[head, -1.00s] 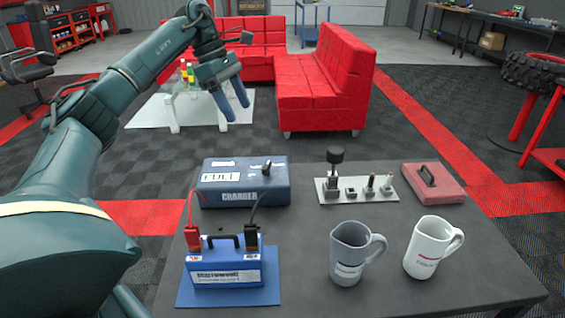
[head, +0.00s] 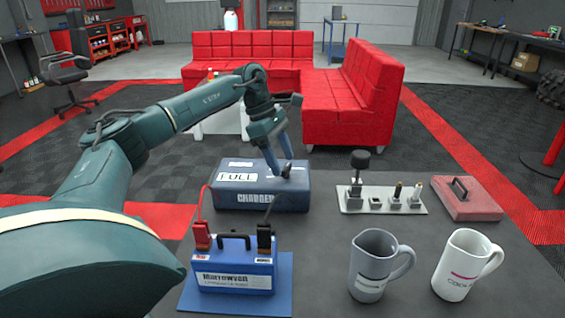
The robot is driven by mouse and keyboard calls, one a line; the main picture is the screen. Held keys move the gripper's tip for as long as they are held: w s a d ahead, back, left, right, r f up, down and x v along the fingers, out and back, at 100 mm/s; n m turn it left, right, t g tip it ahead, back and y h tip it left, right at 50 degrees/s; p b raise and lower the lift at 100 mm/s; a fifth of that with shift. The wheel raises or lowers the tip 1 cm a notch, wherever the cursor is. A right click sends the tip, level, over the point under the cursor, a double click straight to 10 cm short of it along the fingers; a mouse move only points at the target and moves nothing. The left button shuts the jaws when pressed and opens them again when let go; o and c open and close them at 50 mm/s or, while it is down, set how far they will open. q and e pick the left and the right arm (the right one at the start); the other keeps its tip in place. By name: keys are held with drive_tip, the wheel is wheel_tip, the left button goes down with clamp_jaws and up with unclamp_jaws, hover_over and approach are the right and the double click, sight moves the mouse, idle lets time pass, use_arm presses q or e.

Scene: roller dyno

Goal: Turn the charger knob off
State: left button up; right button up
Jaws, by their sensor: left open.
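The charger (head: 262,197) is a dark blue box on the left back of the table, with a "FULL" label and "CHARGER" on its front. Its black knob (head: 287,171) sits on the top near the right end. My left gripper (head: 284,160) points down at the knob, its fingers open and close around or beside it; I cannot tell whether they touch it. My right gripper is not in view.
A blue battery (head: 235,279) with red and black clamps stands on a blue mat in front of the charger. A grey mug (head: 370,265), a white mug (head: 462,265), a plate of switches (head: 410,206) and a red case (head: 480,207) are to the right.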

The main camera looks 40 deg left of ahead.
use_arm(q)
drive_tip(key=shift+d+f, duration=0.25)
drive_tip(key=shift+f, duration=0.3)
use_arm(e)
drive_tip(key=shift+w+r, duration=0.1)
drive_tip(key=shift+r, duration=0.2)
use_arm(q)
drive_tip(key=shift+w, duration=0.1)
drive_tip(key=c, duration=1)
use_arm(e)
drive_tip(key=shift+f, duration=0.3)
